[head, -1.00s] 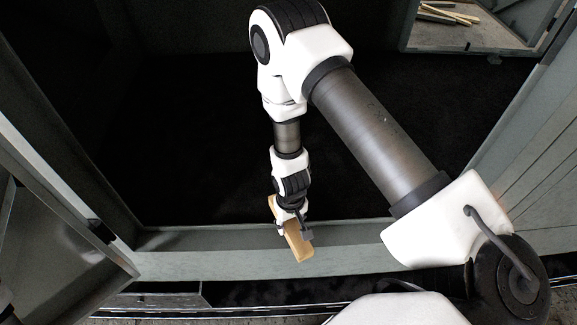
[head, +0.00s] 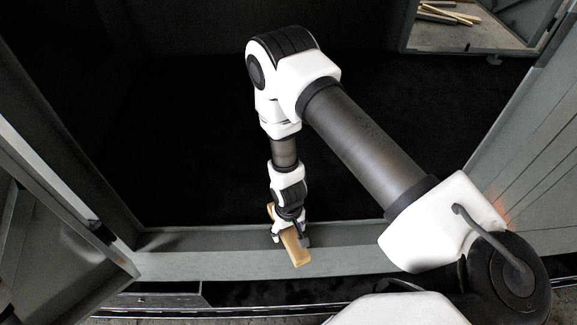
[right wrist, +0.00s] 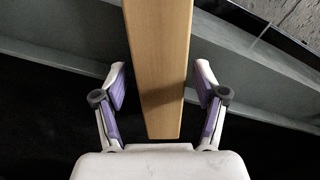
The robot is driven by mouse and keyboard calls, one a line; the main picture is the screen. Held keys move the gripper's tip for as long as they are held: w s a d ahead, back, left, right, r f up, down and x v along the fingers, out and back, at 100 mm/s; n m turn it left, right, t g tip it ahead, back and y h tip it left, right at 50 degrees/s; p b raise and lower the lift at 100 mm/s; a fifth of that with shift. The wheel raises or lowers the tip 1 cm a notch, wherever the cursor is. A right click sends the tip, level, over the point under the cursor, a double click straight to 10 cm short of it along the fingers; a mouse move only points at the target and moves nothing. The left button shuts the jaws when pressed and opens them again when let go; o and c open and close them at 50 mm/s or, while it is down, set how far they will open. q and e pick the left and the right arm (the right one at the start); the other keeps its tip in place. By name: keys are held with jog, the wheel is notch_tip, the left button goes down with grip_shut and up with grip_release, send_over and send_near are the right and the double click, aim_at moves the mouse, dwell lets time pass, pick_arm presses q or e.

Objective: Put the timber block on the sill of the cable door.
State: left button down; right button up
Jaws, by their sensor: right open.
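The timber block (head: 296,252) is a pale wooden bar lying across the grey sill (head: 200,264) of the opening in the head view. Its near end points toward me and its far end reaches over the dark interior. My right gripper (head: 290,237) is directly above the block with its fingers either side of it. In the right wrist view the block (right wrist: 158,55) runs between the open fingers (right wrist: 161,85), with a gap on both sides. The sill (right wrist: 65,62) passes crosswise beneath the block. My left gripper is not seen.
A grey door panel (head: 60,245) stands open at the left. A grey panelled wall (head: 535,165) bounds the right. Several wooden strips (head: 445,14) lie on a pale surface at the back right. A metal rail (head: 240,312) runs in front of the sill.

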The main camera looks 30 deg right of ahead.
aim_at(289, 229)
jog(key=shift+r, duration=0.45)
notch_tip(289, 229, up, 6)
jog(key=shift+w+b, duration=0.1)
jog(key=shift+b, duration=0.45)
notch_tip(289, 229, up, 5)
jog(key=p, duration=0.2)
jog(key=s+f, duration=0.3)
jog(key=s, duration=0.5)
jog(key=s+f+n, duration=0.1)
jog(key=s+f, duration=0.3)
jog(key=s, duration=0.4)
jog(key=shift+a, duration=0.1)
